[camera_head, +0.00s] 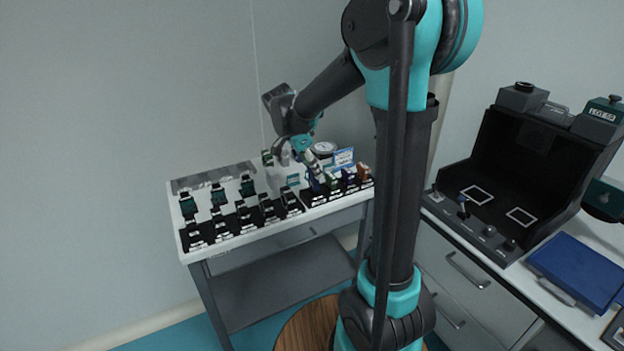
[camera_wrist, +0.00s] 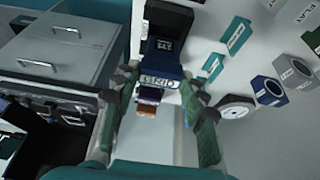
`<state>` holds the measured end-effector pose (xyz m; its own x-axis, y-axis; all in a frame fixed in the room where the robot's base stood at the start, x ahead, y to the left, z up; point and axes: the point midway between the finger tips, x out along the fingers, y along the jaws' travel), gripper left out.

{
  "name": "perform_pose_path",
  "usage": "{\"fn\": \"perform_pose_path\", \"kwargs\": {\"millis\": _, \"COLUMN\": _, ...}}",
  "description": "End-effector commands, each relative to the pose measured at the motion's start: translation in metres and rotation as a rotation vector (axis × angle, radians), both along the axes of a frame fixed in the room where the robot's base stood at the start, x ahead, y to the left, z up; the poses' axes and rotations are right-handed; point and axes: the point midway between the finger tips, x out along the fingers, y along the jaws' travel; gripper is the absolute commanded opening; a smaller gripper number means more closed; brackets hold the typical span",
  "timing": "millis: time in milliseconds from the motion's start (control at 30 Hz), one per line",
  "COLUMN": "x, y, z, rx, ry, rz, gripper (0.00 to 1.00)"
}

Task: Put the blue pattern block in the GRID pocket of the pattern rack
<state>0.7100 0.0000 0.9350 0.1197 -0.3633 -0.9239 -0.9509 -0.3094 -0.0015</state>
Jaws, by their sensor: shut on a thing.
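My gripper (camera_wrist: 157,84) is shut on the blue pattern block (camera_wrist: 160,66), which lies between its fingertips in the wrist view. The block carries pale lettering that I cannot read surely. In the head view my gripper (camera_head: 305,164) points down at the left part of the black pattern rack (camera_head: 338,193) on the trolley top. The blue block (camera_head: 315,184) shows just under the fingers there. I cannot tell whether it sits in a pocket or just above one. The GRID label is not readable in the head view, and the fingers partly hide the pockets.
Several blocks, including an orange one (camera_head: 363,172), stand in the rack to the right. Several black holders (camera_head: 243,218) line the trolley's left front. A dark open box (camera_head: 540,140) stands on the right counter.

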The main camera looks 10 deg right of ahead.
Motion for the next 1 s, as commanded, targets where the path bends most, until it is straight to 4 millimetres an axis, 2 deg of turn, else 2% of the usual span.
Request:
{"fn": "perform_pose_path", "kwargs": {"millis": 400, "x": 0.000, "y": 0.000, "z": -0.042, "rx": 0.000, "ry": 0.000, "rz": 0.000, "gripper": 0.12}}
{"fn": "perform_pose_path", "kwargs": {"millis": 800, "x": 0.000, "y": 0.000, "z": -0.046, "rx": 0.000, "ry": 0.000, "rz": 0.000, "gripper": 0.12}}
{"fn": "perform_pose_path", "kwargs": {"millis": 833, "x": 0.000, "y": 0.000, "z": -0.046, "rx": 0.000, "ry": 0.000, "rz": 0.000, "gripper": 0.46}}
{"fn": "perform_pose_path", "kwargs": {"millis": 967, "x": 0.000, "y": 0.000, "z": -0.046, "rx": 0.000, "ry": 0.000, "rz": 0.000, "gripper": 0.62}}
{"fn": "perform_pose_path", "kwargs": {"millis": 1000, "x": 0.000, "y": 0.000, "z": -0.046, "rx": 0.000, "ry": 0.000, "rz": 0.000, "gripper": 0.63}}
